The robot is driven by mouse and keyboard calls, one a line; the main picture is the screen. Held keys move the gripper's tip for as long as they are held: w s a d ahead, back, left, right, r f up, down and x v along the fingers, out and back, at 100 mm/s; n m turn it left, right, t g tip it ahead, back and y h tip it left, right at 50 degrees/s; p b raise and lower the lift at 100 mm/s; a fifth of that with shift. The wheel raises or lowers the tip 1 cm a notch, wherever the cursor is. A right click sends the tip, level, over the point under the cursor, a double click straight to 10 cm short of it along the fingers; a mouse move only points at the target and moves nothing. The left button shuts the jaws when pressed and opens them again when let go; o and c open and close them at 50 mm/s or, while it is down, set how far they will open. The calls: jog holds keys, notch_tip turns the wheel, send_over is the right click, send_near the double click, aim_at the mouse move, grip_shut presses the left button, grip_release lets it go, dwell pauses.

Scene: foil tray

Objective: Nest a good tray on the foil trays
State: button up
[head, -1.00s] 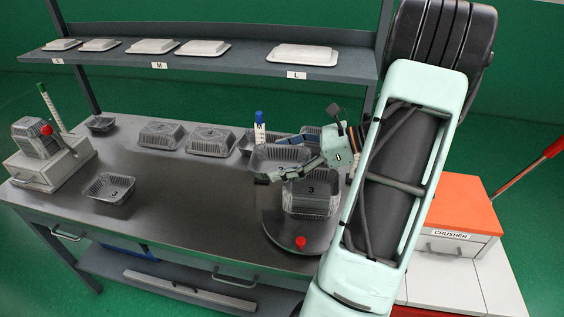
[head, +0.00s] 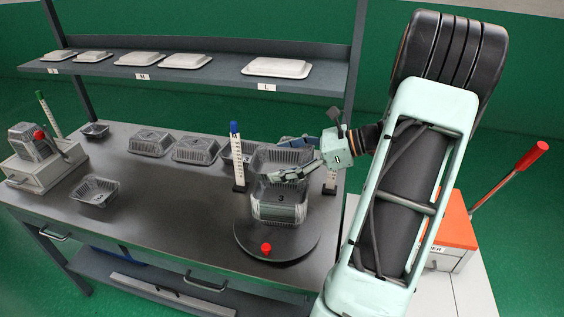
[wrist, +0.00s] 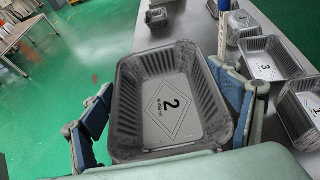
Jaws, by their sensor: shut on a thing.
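My gripper (head: 292,172) is shut on a grey foil tray (head: 280,157) with its opening up. In the wrist view the gripper (wrist: 165,108) has blue-padded fingers on both sides of this tray (wrist: 172,100), whose floor is marked 2. The foil tray stack (head: 280,208), marked 3, stands on a dark round plate (head: 250,240). The held tray is over the stack in the head view; I cannot tell whether they touch. The stack is hidden in the wrist view.
A blue-capped scale post (head: 237,160) stands left of the stack. Upturned trays (head: 152,142) and an open tray (head: 96,190) lie further left. The shelf (head: 200,76) holds white lids. A red knob (head: 266,248) is at the plate's front. The table's front middle is clear.

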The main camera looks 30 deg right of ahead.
jog(key=b, duration=0.5)
send_over(282, 199)
jog(key=shift+w+a+f, duration=0.1)
jog(key=shift+a+f, duration=0.05)
jog(key=shift+f, duration=2.75)
jog(key=shift+f, duration=1)
jog(key=shift+r+p, duration=0.35)
jog(key=shift+p, duration=0.05)
jog(key=o, duration=0.7)
jog(key=v, duration=1.2)
